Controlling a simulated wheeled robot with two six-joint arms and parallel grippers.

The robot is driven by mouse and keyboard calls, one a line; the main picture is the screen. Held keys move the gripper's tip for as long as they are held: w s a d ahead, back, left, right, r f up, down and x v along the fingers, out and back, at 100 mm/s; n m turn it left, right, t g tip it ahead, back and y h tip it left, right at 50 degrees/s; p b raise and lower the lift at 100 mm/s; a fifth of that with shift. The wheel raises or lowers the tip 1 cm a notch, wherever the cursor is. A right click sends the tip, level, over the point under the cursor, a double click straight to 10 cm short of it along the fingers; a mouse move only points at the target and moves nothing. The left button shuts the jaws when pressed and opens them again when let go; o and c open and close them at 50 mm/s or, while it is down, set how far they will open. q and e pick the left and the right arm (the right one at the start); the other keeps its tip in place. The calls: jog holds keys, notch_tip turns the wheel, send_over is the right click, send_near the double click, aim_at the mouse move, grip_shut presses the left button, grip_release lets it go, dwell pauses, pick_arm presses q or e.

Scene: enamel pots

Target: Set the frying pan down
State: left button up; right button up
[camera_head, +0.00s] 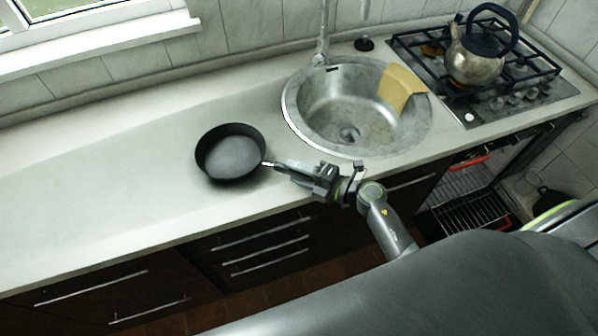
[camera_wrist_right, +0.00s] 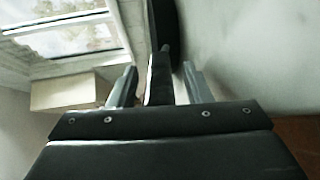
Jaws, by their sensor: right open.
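A black frying pan (camera_head: 231,155) sits upright on the pale countertop (camera_head: 120,190), left of the sink, with a dark shadow close around its base. Its handle points right toward my right gripper (camera_head: 290,168). In the right wrist view the handle (camera_wrist_right: 159,82) lies between the two fingers of the right gripper (camera_wrist_right: 161,88), with a gap on each side. The gripper is open around the handle. Only a dark edge of the pan (camera_wrist_right: 166,25) shows there. My left gripper is not in view.
A round metal sink (camera_head: 345,125) with a tan board (camera_head: 400,87) on its rim lies to the right. A kettle (camera_head: 474,60) stands on the gas hob (camera_head: 520,80) at the far right. The counter left of the pan is clear; its front edge runs below the gripper.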

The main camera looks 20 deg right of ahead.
jog(key=shift+r, duration=0.1)
jog(key=shift+s+d, duration=0.1)
jog(key=shift+s, duration=0.05)
jog(key=b+v, duration=0.2)
jog(key=v, duration=0.9)
jog(key=shift+s+d+r+b, duration=0.15)
jog(key=shift+s+d+b, duration=0.1)
jog(key=shift+b, duration=0.1)
